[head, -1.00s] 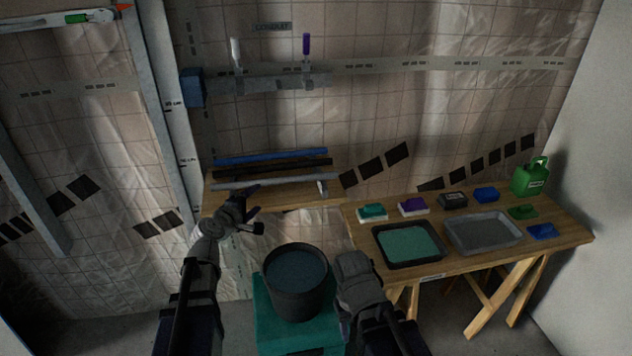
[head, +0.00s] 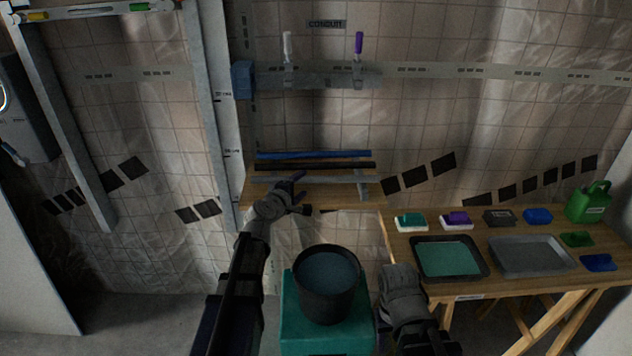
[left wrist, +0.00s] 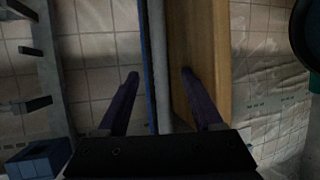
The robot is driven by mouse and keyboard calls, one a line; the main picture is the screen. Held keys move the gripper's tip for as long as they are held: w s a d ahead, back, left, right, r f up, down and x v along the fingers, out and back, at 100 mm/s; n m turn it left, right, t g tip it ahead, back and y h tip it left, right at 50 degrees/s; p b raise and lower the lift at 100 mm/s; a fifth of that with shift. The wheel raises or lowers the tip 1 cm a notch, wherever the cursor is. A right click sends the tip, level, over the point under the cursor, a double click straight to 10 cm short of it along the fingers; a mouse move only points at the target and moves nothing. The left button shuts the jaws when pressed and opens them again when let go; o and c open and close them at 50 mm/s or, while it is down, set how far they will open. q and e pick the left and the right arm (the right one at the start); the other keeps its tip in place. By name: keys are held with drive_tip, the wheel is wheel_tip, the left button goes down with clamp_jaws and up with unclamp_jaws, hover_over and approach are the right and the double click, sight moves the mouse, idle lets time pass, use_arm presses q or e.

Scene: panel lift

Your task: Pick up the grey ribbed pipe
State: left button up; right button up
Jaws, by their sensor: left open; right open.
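The grey pipe (head: 338,180) lies lengthwise on a wooden shelf (head: 345,198), in front of a black pipe (head: 330,166) and a blue pipe (head: 335,155). Ribs cannot be made out. My left gripper (head: 297,190) is open at the pipe's left part, in front of it. In the left wrist view, the grey pipe (left wrist: 158,50) runs between the spread purple fingers of my left gripper (left wrist: 160,74), with the blue pipe (left wrist: 147,50) beside it; contact cannot be told. My right gripper (head: 400,278) is low, right of the bucket, its fingers hard to see.
A black bucket (head: 328,305) stands on a teal box (head: 295,335) below the shelf. The table (head: 480,284) at right holds trays, sponges and a green can (head: 590,203). A wall rail with a grey conduit (head: 325,80) and two clamps is above. A metal stud (head: 215,110) stands left.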

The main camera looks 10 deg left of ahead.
sight(307, 181)
use_arm(q)
drive_tip(key=x, duration=0.3)
drive_tip(key=shift+w+f+b, duration=0.2)
drive_tip(key=shift+w+b, duration=0.1)
drive_tip(key=shift+b, duration=0.05)
drive_tip(key=shift+s, duration=0.1)
clamp_jaws()
